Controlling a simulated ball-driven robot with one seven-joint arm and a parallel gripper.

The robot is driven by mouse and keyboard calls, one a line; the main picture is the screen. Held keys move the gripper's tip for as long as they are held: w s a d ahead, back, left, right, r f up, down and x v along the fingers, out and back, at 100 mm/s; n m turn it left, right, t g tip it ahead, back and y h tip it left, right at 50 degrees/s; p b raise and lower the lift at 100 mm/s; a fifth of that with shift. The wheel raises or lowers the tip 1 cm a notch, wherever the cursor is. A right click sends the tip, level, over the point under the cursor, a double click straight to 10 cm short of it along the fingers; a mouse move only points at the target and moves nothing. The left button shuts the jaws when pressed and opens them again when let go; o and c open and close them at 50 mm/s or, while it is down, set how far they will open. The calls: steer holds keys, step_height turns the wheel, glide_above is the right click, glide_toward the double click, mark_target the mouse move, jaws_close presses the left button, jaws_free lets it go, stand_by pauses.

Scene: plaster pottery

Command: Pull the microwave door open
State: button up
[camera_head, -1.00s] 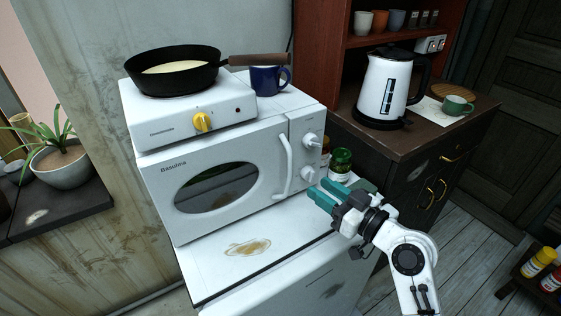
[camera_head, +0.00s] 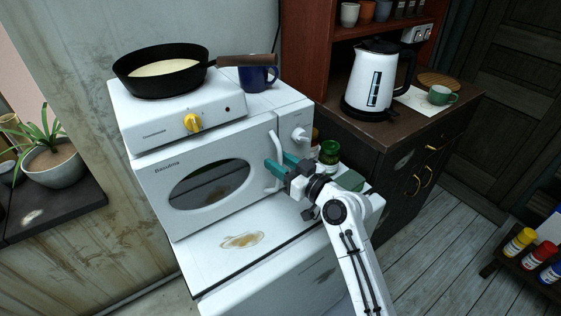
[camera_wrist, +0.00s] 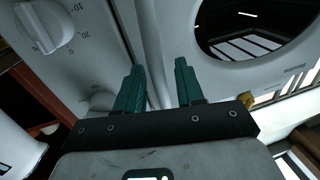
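The white microwave (camera_head: 205,145) has its door (camera_head: 225,205) shut, with an oval dark window. Its white vertical handle (camera_head: 274,148) is at the door's right side, beside the control knobs. My gripper (camera_head: 281,165) is at the lower part of the handle, its teal fingers spread. In the wrist view the fingers (camera_wrist: 160,75) are apart, and the handle (camera_wrist: 151,40) runs down into the gap between them. I cannot tell whether either finger touches it. The handle's lower end is partly hidden by the fingers.
A hot plate (camera_head: 175,115) with a frying pan (camera_head: 160,72) and a blue mug (camera_head: 258,78) stand on the microwave. Green-lidded jars (camera_head: 329,152) stand close to its right side. The stained white surface (camera_head: 215,265) in front of the door is clear.

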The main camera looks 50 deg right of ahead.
jaws_close()
steer(key=shift+s, duration=0.1)
stand_by(0.5)
